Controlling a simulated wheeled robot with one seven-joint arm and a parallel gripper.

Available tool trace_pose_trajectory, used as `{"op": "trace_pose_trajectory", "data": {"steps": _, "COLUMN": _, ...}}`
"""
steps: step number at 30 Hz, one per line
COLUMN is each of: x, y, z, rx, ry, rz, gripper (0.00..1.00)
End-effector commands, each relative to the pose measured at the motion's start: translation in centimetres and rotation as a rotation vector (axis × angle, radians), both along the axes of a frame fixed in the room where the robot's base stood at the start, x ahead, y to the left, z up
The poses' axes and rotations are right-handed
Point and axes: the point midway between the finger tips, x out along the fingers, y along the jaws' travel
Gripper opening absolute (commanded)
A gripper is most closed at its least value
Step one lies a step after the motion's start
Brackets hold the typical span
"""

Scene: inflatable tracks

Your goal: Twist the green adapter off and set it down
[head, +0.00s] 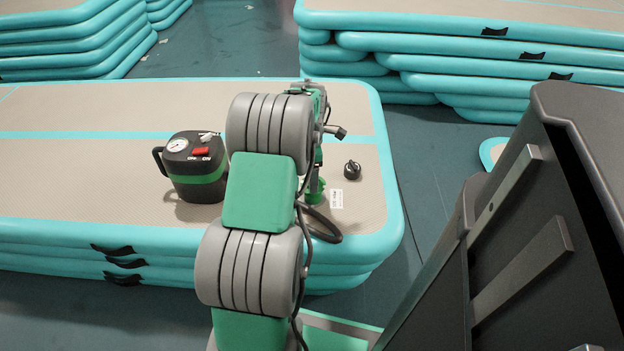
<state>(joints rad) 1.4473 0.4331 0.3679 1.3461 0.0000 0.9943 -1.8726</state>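A green piece that looks like the green adapter (316,190) stands on the beige top of the near inflatable track (100,185), just right of my arm. A black hose (322,226) curves on the track beside its foot. Whether the hose joins the adapter is hidden by my arm. My gripper (317,165) is down at the adapter, mostly hidden behind my own arm links. I cannot see its fingertips clearly, nor whether they touch the adapter.
A black pump (195,168) with a gauge, red switch and green band stands left of my arm. A small black knob-like cap (352,170) and a white label (336,199) lie to the right. More stacked tracks (480,62) stand behind. The track's left part is bare.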

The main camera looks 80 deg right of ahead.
Motion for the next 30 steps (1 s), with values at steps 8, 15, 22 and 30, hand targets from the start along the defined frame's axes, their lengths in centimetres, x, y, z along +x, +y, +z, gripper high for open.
{"op": "trace_pose_trajectory", "data": {"steps": 8, "x": -0.5, "y": -0.1, "z": -3.2, "rx": 0.003, "ry": 0.0, "rz": 0.004, "gripper": 0.77}}
{"op": "trace_pose_trajectory", "data": {"steps": 15, "x": -0.5, "y": -0.1, "z": -7.4, "rx": 0.002, "ry": 0.0, "rz": 0.003, "gripper": 0.77}}
{"op": "trace_pose_trajectory", "data": {"steps": 22, "x": -0.5, "y": -0.2, "z": -7.9, "rx": -0.001, "ry": 0.0, "rz": 0.003, "gripper": 0.77}}
{"op": "trace_pose_trajectory", "data": {"steps": 30, "x": -0.5, "y": -0.2, "z": -7.9, "rx": 0.0, "ry": 0.0, "rz": 0.003, "gripper": 0.62}}
